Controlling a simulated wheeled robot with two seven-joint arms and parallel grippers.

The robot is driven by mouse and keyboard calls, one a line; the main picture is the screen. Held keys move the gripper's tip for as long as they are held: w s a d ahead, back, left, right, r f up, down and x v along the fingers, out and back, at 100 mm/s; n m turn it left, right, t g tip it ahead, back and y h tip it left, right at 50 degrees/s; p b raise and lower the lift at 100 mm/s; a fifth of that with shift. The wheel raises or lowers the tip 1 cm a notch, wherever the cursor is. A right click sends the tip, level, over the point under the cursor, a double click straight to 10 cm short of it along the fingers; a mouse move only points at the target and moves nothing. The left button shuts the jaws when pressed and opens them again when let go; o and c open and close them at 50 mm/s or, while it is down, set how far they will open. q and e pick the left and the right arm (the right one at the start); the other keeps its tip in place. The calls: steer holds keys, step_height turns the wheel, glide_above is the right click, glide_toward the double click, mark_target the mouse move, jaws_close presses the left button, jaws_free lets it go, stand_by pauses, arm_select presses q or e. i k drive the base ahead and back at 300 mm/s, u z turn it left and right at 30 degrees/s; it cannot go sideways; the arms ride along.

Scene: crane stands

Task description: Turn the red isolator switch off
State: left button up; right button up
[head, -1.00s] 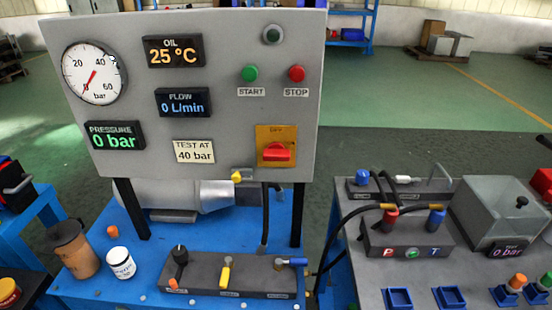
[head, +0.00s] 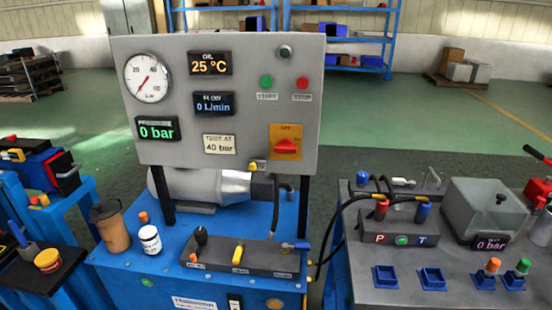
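The red isolator switch (head: 286,146) sits on a yellow-orange plate (head: 296,130) at the lower right of the grey control panel (head: 190,100). Its red handle appears to lie roughly horizontal. A label at the top of the plate appears to read OFF. The panel reads 0 bar on the pressure display (head: 157,129) and 0 L/min on the flow display (head: 213,103). Neither of my grippers shows in the head view.
Below the panel, a blue bench (head: 125,260) carries a motor, a brown jug (head: 109,228), a white jar (head: 149,240) and a dark valve block (head: 240,258). A grey bench (head: 350,285) with hoses and a clear-covered box (head: 490,208) stands right. Green floor lies behind.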

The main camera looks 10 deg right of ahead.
mark_target(285, 146)
steer(key=u, duration=1.2)
steer(key=i, duration=0.85)
steer(key=z, duration=0.65)
